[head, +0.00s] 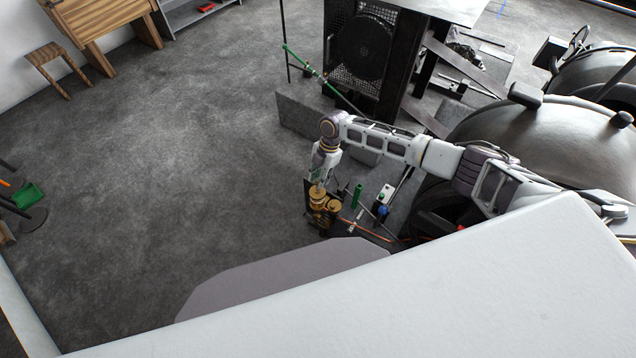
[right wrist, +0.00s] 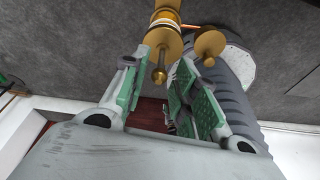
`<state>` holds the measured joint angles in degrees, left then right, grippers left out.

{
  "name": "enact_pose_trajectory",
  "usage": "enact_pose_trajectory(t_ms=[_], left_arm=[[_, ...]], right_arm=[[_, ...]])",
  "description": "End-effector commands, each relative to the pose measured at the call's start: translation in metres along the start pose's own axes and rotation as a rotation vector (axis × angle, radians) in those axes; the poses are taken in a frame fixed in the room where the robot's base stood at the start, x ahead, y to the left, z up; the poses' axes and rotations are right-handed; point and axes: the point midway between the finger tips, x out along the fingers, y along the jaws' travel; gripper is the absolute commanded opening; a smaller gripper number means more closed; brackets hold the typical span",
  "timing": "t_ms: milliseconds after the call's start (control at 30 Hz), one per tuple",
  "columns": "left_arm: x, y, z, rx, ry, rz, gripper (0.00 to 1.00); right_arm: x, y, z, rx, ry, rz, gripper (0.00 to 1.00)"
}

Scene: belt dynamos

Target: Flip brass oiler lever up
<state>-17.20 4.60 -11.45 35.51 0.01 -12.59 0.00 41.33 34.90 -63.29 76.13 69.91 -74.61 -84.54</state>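The brass oiler (head: 319,200) stands at the lower middle of the head view, on a dark mount. It also shows at the top of the right wrist view (right wrist: 164,38), with a round brass knob (right wrist: 210,43) beside it. A small ball-ended brass lever (right wrist: 159,74) hangs from it between my fingertips. My right gripper (head: 319,179) reaches down to the oiler from above. In the wrist view its green-padded fingers (right wrist: 161,84) are apart, one on each side of the lever. I cannot tell whether either pad touches it. My left gripper is not in view.
A green cylinder (head: 358,195) and a blue-capped part (head: 382,210) stand right of the oiler. A large dark rounded machine (head: 545,130) fills the right. A meshed machine (head: 365,45) stands behind. The grey floor (head: 190,150) at left is mostly clear.

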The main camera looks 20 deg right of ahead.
Motion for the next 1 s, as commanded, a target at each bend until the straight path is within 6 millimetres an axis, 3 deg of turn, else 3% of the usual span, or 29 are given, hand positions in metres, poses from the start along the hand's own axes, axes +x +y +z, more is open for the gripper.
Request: enact_pose_trajectory(t_ms=[300, 500, 1000], left_arm=[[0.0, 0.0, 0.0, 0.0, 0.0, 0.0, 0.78], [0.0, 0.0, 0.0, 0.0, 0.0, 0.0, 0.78], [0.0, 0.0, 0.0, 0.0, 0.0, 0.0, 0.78]], right_arm=[[-0.048, 0.0, 0.0, -0.001, 0.0, 0.002, 0.29], [-0.069, 0.0, 0.0, 0.0, 0.001, 0.001, 0.29], [-0.077, 0.0, 0.0, 0.0, 0.0, 0.001, 0.29]])
